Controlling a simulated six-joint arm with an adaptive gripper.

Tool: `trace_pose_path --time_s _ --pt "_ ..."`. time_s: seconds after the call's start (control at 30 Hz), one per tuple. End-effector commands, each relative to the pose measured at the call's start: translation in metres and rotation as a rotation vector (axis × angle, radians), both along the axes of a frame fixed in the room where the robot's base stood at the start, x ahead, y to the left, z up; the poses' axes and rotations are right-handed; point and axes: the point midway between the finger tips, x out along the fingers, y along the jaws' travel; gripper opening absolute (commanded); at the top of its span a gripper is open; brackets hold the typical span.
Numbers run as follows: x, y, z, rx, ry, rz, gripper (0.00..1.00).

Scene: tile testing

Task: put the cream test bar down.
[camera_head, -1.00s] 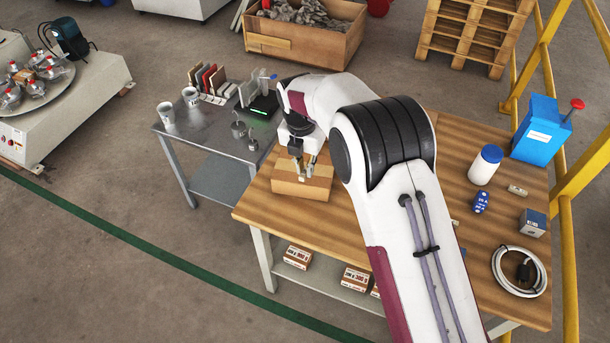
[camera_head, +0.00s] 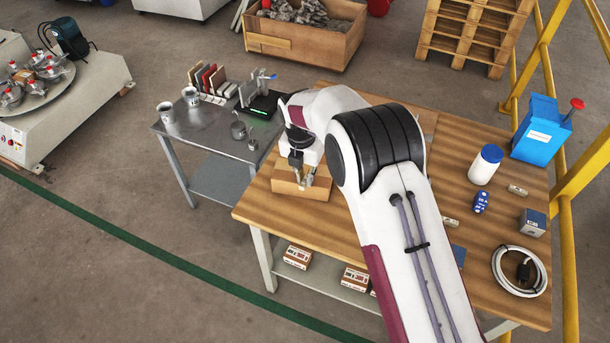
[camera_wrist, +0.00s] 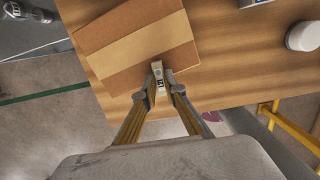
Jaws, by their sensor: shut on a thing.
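I cannot tell whether the bar touches the block. In the head view the bar is too small to make out clearly between the fingers.
The grey side table (camera_head: 200,140) on the left holds mugs, metal weights, a row of tiles and a black device (camera_head: 263,105).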

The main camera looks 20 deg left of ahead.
Motion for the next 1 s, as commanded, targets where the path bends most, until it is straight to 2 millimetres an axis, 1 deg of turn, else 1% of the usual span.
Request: trace_pose_path --time_s 0.1,0.13,0.17,0.2,0.53,0.67,0.87,1.0 --pt "0.000 0.000 -0.003 -0.001 0.001 0.000 0.00" --pt "0.000 0.000 -0.002 -0.001 0.000 0.000 0.18" --pt "0.000 0.000 -0.002 -0.001 0.000 0.000 0.26" --pt "0.000 0.000 -0.002 -0.001 0.000 0.000 0.27" --pt "0.000 0.000 -0.002 0.000 0.000 0.000 0.27" --pt "0.000 0.000 0.002 0.001 -0.001 0.000 0.27" --pt "-0.002 0.000 0.018 0.001 -0.001 0.000 0.27" --pt "-0.003 0.001 0.035 0.001 -0.002 0.001 0.27"
